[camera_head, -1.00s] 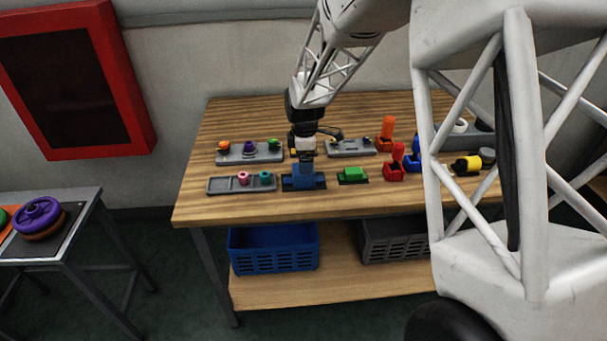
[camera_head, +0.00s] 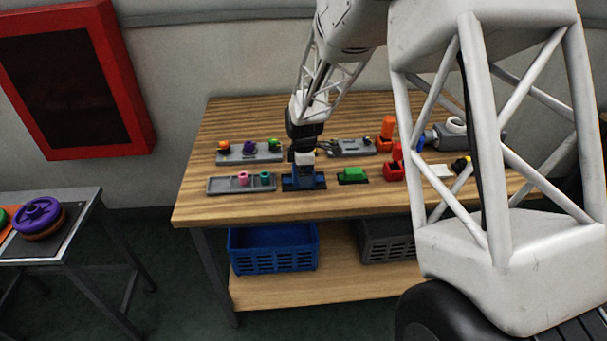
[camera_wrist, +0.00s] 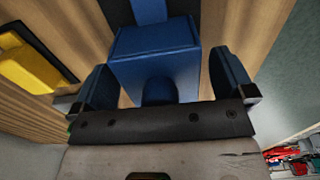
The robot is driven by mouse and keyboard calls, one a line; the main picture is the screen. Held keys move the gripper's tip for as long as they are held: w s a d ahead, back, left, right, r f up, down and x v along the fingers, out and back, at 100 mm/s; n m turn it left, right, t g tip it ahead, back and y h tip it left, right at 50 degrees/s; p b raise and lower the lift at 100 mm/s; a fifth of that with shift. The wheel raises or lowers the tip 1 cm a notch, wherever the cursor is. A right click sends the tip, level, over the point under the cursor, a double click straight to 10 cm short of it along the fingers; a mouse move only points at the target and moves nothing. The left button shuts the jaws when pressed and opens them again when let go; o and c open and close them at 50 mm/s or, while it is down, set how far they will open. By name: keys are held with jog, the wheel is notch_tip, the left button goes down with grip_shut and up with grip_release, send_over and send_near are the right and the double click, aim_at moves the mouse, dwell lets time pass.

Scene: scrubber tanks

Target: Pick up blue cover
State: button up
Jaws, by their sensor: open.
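The blue cover (camera_head: 290,183) lies on a dark base on the wooden table, near its front edge, and is partly hidden by my gripper in the head view. In the wrist view the blue cover (camera_wrist: 155,62) shows as a block with a round part at its near end. My gripper (camera_wrist: 164,82) is open, with one dark blue finger on each side of the cover. Small gaps seem to show between the fingers and the cover; contact cannot be told. In the head view my gripper (camera_head: 304,168) points down directly over the cover.
A green block (camera_head: 352,175) sits just right of the cover. A grey tray (camera_head: 222,185) with pink and teal pieces is close on the left. Another grey tray (camera_head: 235,157) stands behind. Red (camera_head: 393,172) and orange (camera_head: 386,130) boxes are further right. A yellow block (camera_wrist: 30,65) shows in the wrist view.

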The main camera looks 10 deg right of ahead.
jog(key=c, duration=1)
jog(key=shift+r, duration=0.15)
jog(key=shift+r, duration=1.45)
jog(key=shift+s+r, duration=0.25)
jog(key=shift+s, duration=0.05)
jog(key=s+d+r, duration=0.1)
jog(key=s+d, duration=0.1)
jog(key=s, duration=1.3)
jog(key=shift+d+r, duration=0.15)
jog(key=shift+r, duration=0.05)
jog(key=shift+s, duration=0.1)
